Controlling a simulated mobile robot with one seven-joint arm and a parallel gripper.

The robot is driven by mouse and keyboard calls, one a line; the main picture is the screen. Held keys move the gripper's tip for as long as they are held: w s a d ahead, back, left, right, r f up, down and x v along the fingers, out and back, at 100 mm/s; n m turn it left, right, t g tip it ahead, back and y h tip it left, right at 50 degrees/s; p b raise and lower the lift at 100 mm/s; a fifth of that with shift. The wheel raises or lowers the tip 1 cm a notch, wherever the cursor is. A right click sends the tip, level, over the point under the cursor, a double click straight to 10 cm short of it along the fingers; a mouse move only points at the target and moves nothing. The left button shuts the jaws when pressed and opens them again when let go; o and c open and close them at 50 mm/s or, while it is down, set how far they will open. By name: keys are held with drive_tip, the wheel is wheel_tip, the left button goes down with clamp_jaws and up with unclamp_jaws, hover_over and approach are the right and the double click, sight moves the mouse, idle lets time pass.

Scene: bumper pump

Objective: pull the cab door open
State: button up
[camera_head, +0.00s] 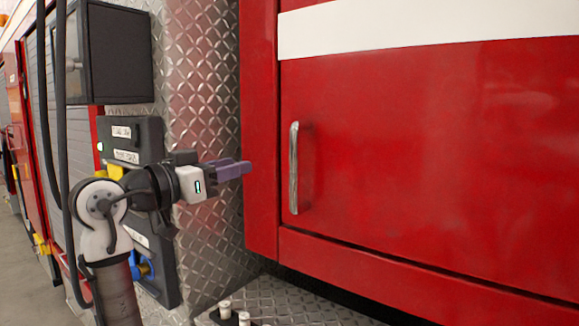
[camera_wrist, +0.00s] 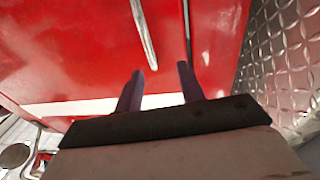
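The cab door (camera_head: 430,150) is a large red panel with a white stripe across its upper part, and it looks shut in its frame. Its handle (camera_head: 293,168) is an upright silver bar near the door's left edge. My gripper (camera_head: 246,168) is left of the handle at about its mid height, apart from it. In the wrist view the two purple fingers (camera_wrist: 160,80) are spread with a gap between them and nothing held. The handle also shows in the wrist view (camera_wrist: 143,32), beyond the fingertips.
A diamond-plate metal wall (camera_head: 205,90) stands behind my arm, left of the door frame. A dark box (camera_head: 120,55), black hoses (camera_head: 60,120) and a control panel (camera_head: 130,140) are at the left. A diamond-plate step (camera_head: 300,300) with small posts lies below. The space before the door is clear.

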sight(291, 161)
drive_tip(key=shift+m+g, duration=0.5)
drive_tip(key=shift+g, duration=0.3)
drive_tip(key=p+x, duration=0.1)
drive_tip(key=x, duration=0.3)
drive_tip(key=p+x, duration=0.1)
drive_tip(key=x, duration=0.3)
drive_tip(key=s+d+p+x, duration=0.1)
drive_tip(key=p+x, duration=0.1)
drive_tip(key=x, duration=0.3)
drive_tip(key=shift+d, duration=0.15)
drive_tip(key=shift+w+d+f, duration=0.1)
drive_tip(key=shift+w+d, duration=0.4)
drive_tip(key=shift+c, duration=0.3)
clamp_jaws()
